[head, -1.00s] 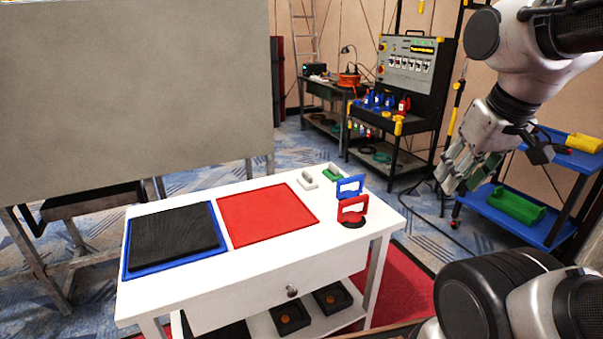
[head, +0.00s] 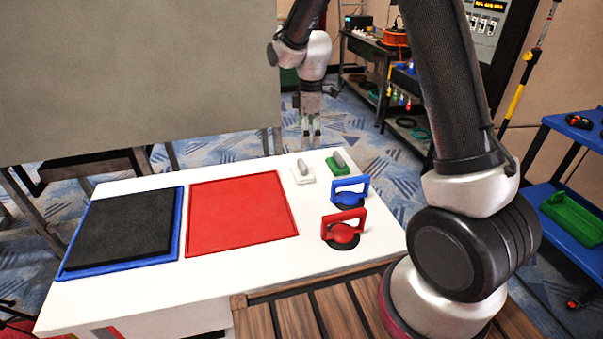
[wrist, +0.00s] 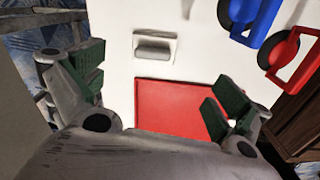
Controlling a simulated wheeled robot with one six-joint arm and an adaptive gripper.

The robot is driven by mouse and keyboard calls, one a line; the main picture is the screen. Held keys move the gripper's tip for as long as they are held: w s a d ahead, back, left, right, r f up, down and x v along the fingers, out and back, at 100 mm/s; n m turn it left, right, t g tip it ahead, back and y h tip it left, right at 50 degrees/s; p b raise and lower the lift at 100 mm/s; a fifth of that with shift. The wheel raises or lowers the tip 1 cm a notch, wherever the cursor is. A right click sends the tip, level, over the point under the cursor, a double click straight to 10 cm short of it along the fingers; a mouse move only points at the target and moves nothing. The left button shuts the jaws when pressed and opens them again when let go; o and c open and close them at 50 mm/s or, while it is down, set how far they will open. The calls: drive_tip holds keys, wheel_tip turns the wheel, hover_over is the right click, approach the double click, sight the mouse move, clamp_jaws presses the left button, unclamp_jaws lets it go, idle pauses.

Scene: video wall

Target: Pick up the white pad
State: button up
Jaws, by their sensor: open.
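The white pad (head: 303,174), a small flat block with a raised grey-white handle, lies near the far edge of the white table. It also shows in the wrist view (wrist: 154,55), at the upper middle, with nothing on it. My gripper (head: 311,132) is in the air above the table's far edge, fingers pointing down, apart from the pad. In the wrist view its green-padded fingers (wrist: 155,92) are spread wide with nothing between them.
A similar green pad (head: 336,168) lies right of the white one. Blue (head: 349,192) and red (head: 343,228) handled suction cups stand nearer me. A red mat (head: 240,214) and a black panel (head: 122,228) on a blue mat (head: 178,232) cover the left. A grey wall panel (head: 130,80) stands behind.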

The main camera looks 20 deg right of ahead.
drive_tip(key=n, duration=0.2)
hover_over(302, 163)
drive_tip(key=shift+g, duration=0.3)
drive_tip(key=f, duration=0.6)
drive_tip(key=shift+w+a+f, duration=0.2)
drive_tip(key=shift+a, duration=0.15)
drive_tip(key=f, duration=0.7)
drive_tip(key=shift+s+d+f, duration=0.25)
drive_tip(key=shift+d+f, duration=0.1)
drive_tip(key=c, duration=1)
